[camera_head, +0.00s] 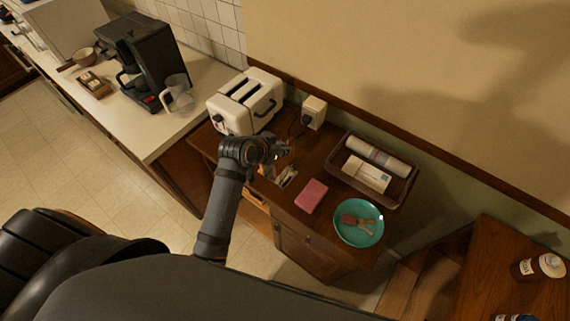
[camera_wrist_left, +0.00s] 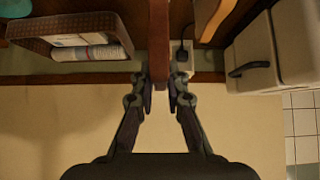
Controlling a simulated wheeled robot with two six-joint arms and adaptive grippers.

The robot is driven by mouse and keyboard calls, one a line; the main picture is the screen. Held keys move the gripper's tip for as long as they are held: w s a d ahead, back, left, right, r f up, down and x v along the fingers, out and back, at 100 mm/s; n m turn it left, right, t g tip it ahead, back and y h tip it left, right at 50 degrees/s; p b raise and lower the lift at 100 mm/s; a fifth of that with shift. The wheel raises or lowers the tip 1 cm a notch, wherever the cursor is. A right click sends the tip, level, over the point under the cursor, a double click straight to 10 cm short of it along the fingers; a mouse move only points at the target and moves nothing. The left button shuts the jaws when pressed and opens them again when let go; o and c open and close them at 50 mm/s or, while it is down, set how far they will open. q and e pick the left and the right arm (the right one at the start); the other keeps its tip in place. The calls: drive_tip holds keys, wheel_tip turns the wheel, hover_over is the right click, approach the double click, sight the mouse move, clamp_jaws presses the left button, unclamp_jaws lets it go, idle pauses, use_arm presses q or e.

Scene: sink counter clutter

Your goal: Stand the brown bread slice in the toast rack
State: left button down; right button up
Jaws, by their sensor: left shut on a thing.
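My left gripper (camera_head: 280,153) is over the wooden counter, between the toaster and the pink block. In the left wrist view its fingers (camera_wrist_left: 160,97) are shut on the brown bread slice (camera_wrist_left: 158,45), seen edge-on as a narrow brown strip. In the head view the slice is mostly hidden or blends with the wood. A small pale, slotted thing that looks like the toast rack (camera_head: 287,178) sits on the counter just below the gripper. Its far part is hidden by the gripper, and I cannot tell whether the slice touches it. My right gripper is not in view.
A white toaster (camera_head: 246,103) stands left of the gripper. A wall socket with a plug (camera_head: 314,112) is behind. A pink block (camera_head: 311,195), a brown basket (camera_head: 405,187) and a teal plate (camera_head: 344,235) with small items lie to the right. A coffee maker (camera_head: 147,62) is farther left.

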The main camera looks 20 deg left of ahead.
sight(282, 161)
use_arm(q)
drive_tip(key=shift+s+a+f, duration=0.1)
drive_tip(key=shift+s+f, duration=0.1)
drive_tip(key=shift+f, duration=0.8)
drive_tip(key=shift+w+f, duration=0.2)
wheel_tip(282, 161, down, 4)
drive_tip(key=shift+w+r+p, duration=0.15)
drive_tip(key=shift+p, duration=0.5)
drive_tip(key=shift+f, duration=0.25)
drive_tip(key=c, duration=1.4)
unclamp_jaws()
drive_tip(key=shift+f, duration=0.1)
drive_tip(key=shift+o, duration=0.2)
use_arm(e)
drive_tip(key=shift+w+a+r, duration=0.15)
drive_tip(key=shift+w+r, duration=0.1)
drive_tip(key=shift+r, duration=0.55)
